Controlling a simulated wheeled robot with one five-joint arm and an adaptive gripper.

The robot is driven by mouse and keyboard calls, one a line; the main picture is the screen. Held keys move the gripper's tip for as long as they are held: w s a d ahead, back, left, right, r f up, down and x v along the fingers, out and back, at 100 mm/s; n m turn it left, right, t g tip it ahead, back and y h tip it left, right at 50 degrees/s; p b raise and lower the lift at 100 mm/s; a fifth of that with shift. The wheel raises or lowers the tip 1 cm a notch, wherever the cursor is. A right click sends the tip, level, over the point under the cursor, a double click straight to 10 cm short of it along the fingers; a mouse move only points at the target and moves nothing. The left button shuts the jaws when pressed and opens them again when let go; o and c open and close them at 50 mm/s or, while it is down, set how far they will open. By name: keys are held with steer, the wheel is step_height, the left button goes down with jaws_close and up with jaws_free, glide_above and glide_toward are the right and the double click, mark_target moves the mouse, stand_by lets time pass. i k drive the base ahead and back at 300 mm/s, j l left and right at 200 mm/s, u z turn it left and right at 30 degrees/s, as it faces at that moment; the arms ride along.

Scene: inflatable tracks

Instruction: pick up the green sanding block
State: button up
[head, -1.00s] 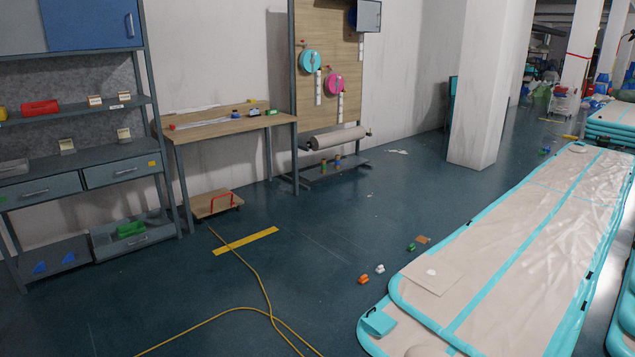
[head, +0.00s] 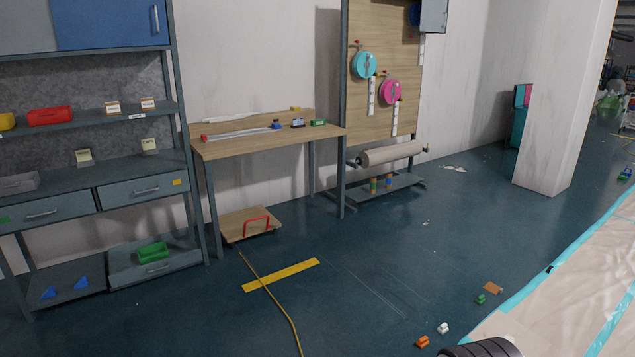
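A small green block (head: 318,122) lies on the wooden workbench (head: 262,140), near its right end. Another small green piece (head: 480,299) lies on the floor at the lower right, near the inflatable track. Both are too small to tell which is the sanding block. A larger green open bin (head: 152,251) sits on the lower shelf at the left. My gripper is not in view.
The grey shelf unit (head: 90,180) stands left of the bench. A wooden dolly with a red handle (head: 250,223) is under the bench. A yellow hose (head: 276,308) crosses the floor. Orange (head: 422,342) and white (head: 443,328) pieces lie near the track (head: 590,300).

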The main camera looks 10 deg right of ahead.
mark_target(480, 300)
steer(key=i+j+z, duration=0.15)
steer(key=i+z, duration=0.3)
steer(key=i+j+z, duration=0.3)
steer(key=i+z, duration=0.6)
steer(key=i, duration=0.15)
steer(key=i+j+z, duration=0.4)
steer(key=i+l, duration=0.1)
